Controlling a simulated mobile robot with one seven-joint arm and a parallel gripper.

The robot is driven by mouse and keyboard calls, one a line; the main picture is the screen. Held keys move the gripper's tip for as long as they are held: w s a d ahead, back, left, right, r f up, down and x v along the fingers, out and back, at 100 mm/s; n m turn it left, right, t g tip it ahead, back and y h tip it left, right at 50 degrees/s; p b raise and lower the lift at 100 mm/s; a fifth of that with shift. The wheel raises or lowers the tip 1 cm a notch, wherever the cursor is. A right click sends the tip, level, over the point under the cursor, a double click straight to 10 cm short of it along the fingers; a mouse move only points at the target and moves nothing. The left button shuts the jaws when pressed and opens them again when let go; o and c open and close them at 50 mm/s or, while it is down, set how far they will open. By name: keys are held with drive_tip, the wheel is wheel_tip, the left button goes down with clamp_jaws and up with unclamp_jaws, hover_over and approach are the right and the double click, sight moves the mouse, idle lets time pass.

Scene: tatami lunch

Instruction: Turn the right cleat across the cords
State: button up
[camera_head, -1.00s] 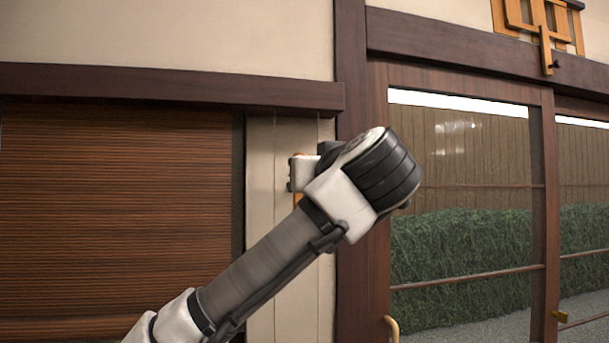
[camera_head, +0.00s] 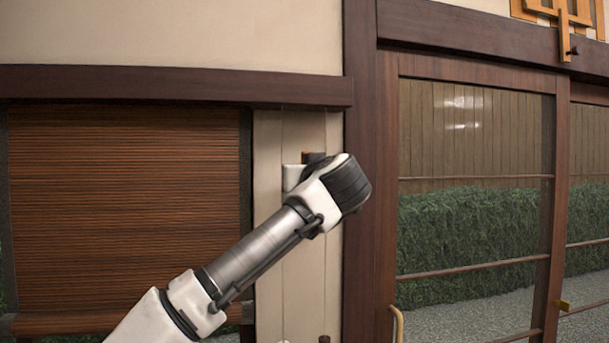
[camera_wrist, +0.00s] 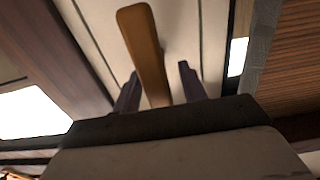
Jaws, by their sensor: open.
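A wooden cleat (camera_wrist: 143,40), an orange-brown bar, stands out lengthwise in the wrist view, against pale boards. My gripper (camera_wrist: 160,88) is open, with one dark finger on each side of the cleat's near part. Gaps show between the bar and the fingers, so it is not gripped. In the head view my wrist covers most of this spot on the pale post; a small brown piece just above it may be the cleat (camera_head: 313,157). The fingers are hidden there. I cannot make out any cords.
A brown slatted blind (camera_head: 125,200) hangs left of the pale post (camera_head: 305,270). A dark wooden pillar (camera_head: 365,230) and glazed sliding doors (camera_head: 475,180) are to the right. A dark beam (camera_head: 170,84) runs above the blind.

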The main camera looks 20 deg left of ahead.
clamp_jaws()
drive_tip(key=shift+w+d+f+m+b, duration=0.1)
drive_tip(key=shift+f+m+b, duration=0.15)
drive_tip(key=shift+b, duration=0.25)
drive_tip(key=shift+w+d+f+m, duration=0.1)
drive_tip(key=shift+d+m, duration=0.05)
drive_tip(key=shift+m, duration=2.75)
drive_tip(key=shift+w+d+f+m, duration=0.1)
drive_tip(key=shift+d+f+m, duration=0.1)
drive_tip(key=shift+m, duration=2.75)
drive_tip(key=shift+w+d+f+m, duration=0.1)
drive_tip(key=shift+d+m, duration=0.05)
drive_tip(key=shift+m, duration=2.75)
unclamp_jaws()
